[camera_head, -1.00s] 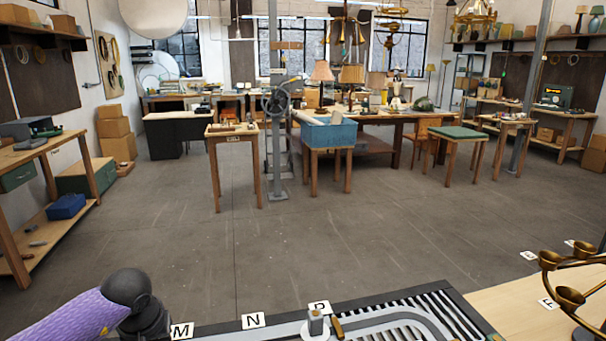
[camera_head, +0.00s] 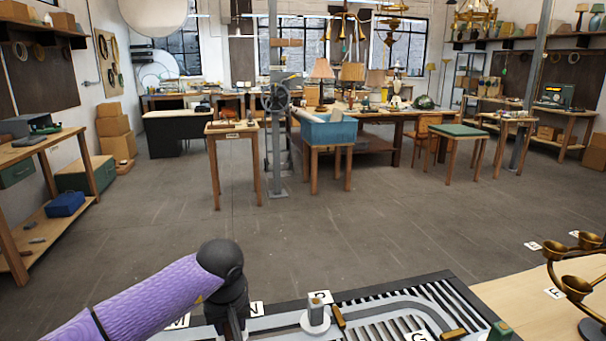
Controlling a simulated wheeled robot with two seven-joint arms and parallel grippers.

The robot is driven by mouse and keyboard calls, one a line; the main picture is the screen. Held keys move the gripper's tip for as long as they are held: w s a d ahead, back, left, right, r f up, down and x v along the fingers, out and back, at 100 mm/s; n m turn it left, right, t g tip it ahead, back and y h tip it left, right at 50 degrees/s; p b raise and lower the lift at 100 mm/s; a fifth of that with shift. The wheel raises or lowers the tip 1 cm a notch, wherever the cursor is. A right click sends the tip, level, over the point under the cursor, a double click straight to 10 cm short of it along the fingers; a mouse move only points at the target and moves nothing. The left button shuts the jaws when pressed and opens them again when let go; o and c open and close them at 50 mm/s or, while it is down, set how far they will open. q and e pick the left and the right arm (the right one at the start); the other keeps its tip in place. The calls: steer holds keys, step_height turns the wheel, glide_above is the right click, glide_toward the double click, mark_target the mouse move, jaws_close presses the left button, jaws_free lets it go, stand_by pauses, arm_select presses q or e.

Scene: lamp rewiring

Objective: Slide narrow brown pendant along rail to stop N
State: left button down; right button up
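A black board with a grey rail track (camera_head: 405,304) lies along the bottom edge of the view, partly cut off. A card marked N (camera_head: 256,309) sits at its far edge, partly behind my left wrist. A small brown piece (camera_head: 339,317) stands by a grey block on a white round base (camera_head: 315,318); I cannot tell whether it is the narrow brown pendant. My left gripper (camera_head: 234,322), on the purple arm, hangs down just left of the N card. Its fingertips and anything between them are cut off below. My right gripper is out of view.
A card marked M (camera_head: 178,322) lies left of my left wrist, and another card (camera_head: 320,297) lies right of N. A card marked G (camera_head: 420,336) is nearer. A brass multi-cup fixture (camera_head: 575,282) stands on the wooden table at the right.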

arm_select(q)
steer(key=shift+w+d, duration=0.1)
steer(key=shift+d, duration=0.4)
steer(key=shift+c, duration=1.4)
jaws_free()
